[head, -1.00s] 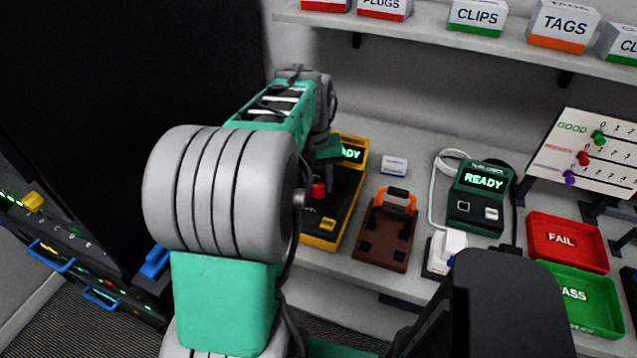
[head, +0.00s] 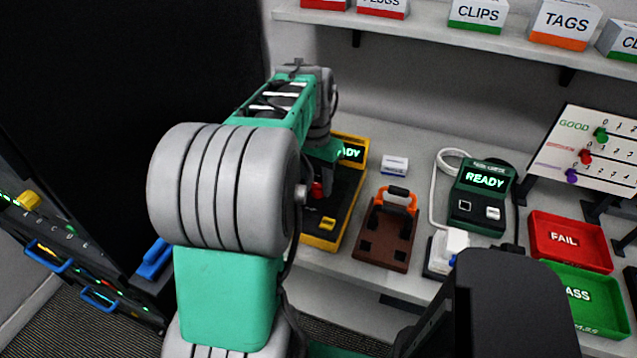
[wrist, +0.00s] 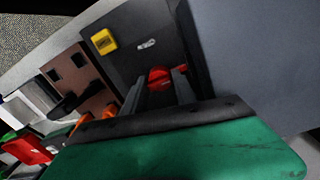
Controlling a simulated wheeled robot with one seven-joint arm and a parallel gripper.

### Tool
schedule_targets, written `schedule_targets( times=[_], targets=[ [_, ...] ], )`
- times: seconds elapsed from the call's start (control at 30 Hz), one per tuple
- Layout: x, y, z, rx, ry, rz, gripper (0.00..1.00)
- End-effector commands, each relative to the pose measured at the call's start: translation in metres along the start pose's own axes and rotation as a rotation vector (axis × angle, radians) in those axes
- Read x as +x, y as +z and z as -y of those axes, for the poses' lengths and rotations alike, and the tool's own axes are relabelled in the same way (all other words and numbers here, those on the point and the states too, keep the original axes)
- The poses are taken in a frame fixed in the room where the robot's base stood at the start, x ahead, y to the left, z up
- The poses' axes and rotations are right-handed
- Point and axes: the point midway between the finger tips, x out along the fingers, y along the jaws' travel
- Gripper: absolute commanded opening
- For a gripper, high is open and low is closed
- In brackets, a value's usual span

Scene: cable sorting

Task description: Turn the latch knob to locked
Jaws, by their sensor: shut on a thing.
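A red knob (head: 316,190) stands on the dark top of the yellow-edged tester (head: 351,200) in the head view, partly hidden behind my arm. In the wrist view, the red knob (wrist: 159,78) sits between the two grey fingers of my gripper (wrist: 161,86). The fingers are shut on it. A small pale mark (wrist: 146,44) shows on the dark panel beyond the knob. The knob's exact turn angle is hard to read, as the fingers cover its sides.
A yellow block (wrist: 104,41) sits on the panel near the knob. A brown fixture with an orange clamp (head: 386,236) stands right of the tester. A green READY device (head: 481,195), a red FAIL tray (head: 568,241) and a green PASS tray (head: 588,300) lie further right.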

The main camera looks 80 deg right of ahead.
Motion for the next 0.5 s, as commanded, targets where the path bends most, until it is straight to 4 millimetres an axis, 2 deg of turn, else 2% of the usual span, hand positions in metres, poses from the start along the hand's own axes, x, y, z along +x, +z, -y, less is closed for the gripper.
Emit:
schedule_targets(
  times=[0.47, 0.5],
  targets=[
    [0.0005, 0.0005, 0.0007, 0.012, 0.000, 0.002, 0.00],
    [0.0005, 0.0005, 0.0007, 0.012, 0.000, 0.002, 0.36]
  ],
)
